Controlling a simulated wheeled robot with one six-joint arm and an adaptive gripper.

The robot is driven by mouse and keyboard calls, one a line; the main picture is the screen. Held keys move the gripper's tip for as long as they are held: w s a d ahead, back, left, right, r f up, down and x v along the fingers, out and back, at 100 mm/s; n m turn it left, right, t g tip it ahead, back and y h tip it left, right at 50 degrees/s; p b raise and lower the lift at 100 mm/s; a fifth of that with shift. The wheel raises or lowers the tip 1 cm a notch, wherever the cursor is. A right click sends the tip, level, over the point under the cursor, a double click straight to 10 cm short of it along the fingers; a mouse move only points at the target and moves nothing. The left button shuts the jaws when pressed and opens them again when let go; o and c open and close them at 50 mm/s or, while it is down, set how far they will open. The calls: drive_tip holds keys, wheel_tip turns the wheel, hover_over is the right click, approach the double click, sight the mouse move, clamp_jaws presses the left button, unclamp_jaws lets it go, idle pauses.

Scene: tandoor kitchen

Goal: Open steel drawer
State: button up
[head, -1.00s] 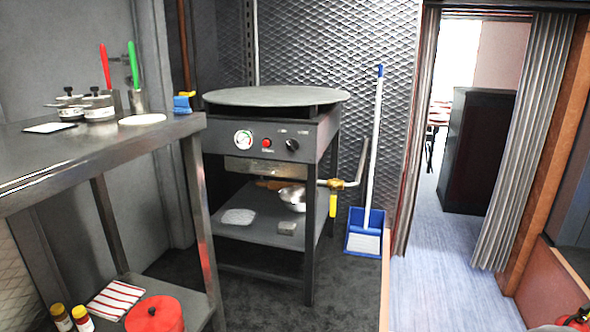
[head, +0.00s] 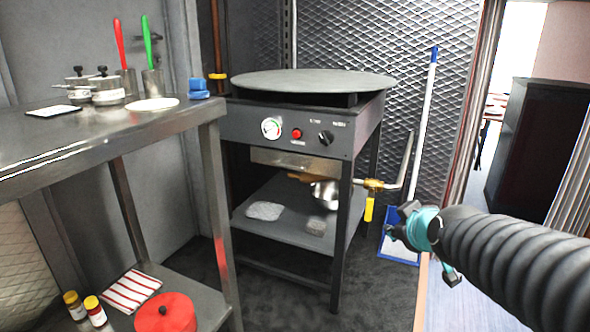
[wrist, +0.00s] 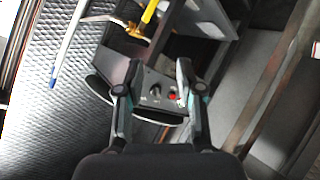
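The steel drawer (head: 297,163) is a shallow pale metal front under the control panel (head: 285,135) of a black griddle stand. It looks shut, and I make out no handle. My gripper (head: 398,224) is in front of the stand, to the right of the drawer and lower in the head view, apart from it. In the wrist view my gripper (wrist: 158,68) has its two fingers spread with nothing between them. The panel, tilted in that view, shows beyond the fingers with its red button (wrist: 172,97). I cannot make out the drawer clearly there.
A yellow-handled pipe valve (head: 369,208) sticks out at the stand's right. A steel table (head: 170,125) stands at left. A blue dustpan (head: 399,248) is behind my arm. Floor before the stand looks clear.

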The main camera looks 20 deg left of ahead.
drive_tip(key=w+a+n+t+y, duration=0.25)
drive_tip(key=w+a+n, duration=0.35)
drive_tip(key=w+a, duration=0.7)
drive_tip(key=n+t+b, duration=0.2)
drive_tip(key=n+t, duration=0.3)
drive_tip(key=n, duration=0.1)
approach(289, 167)
drive_tip(key=x, duration=1)
drive_tip(key=shift+w, duration=0.35)
clamp_jaws()
drive_tip(key=shift+a, duration=0.1)
